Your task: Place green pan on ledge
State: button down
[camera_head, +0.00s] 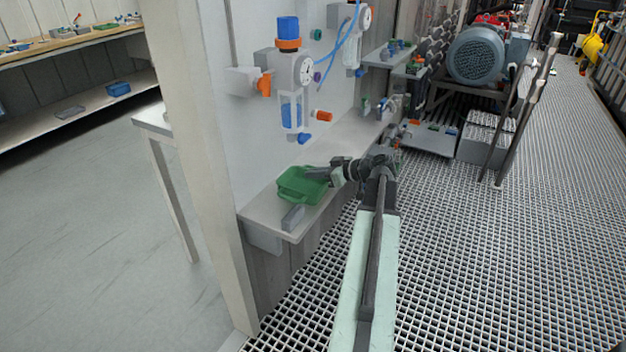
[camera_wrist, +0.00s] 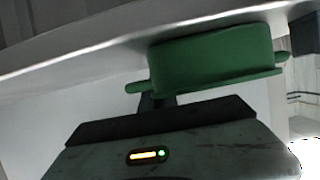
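The green pan (camera_head: 300,188) is a shallow rectangular dish with small end handles. In the head view it is at the near part of the wall ledge (camera_head: 268,221), over its top surface; I cannot tell whether it rests on it. My gripper (camera_head: 318,173) reaches in from the right and meets the pan's right rim. In the wrist view the green pan (camera_wrist: 212,60) is close in front of the gripper, beside the pale ledge edge (camera_wrist: 90,50). A narrow dark finger part meets the pan, so the gripper looks shut on it; the fingertips are mostly hidden.
A small grey block (camera_head: 292,217) lies near the ledge's front corner. A gauge and filter unit (camera_head: 291,105) and an orange-ended fitting (camera_head: 322,116) hang on the wall above. A white post (camera_head: 190,150) stands left. Grating floor (camera_head: 480,270) is clear at right.

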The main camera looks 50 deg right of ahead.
jog(key=c, duration=1.6)
grip_release()
jog(key=shift+c, duration=0.2)
jog(key=shift+r, duration=0.1)
jog(key=shift+s+d+r, duration=0.1)
jog(key=shift+s+r, duration=0.15)
jog(key=shift+s, duration=0.05)
jog(key=p+v, duration=0.4)
jog(key=v, duration=0.7)
jog(key=shift+s+p, duration=0.25)
jog(key=shift+p, duration=0.05)
jog(key=shift+f, duration=0.1)
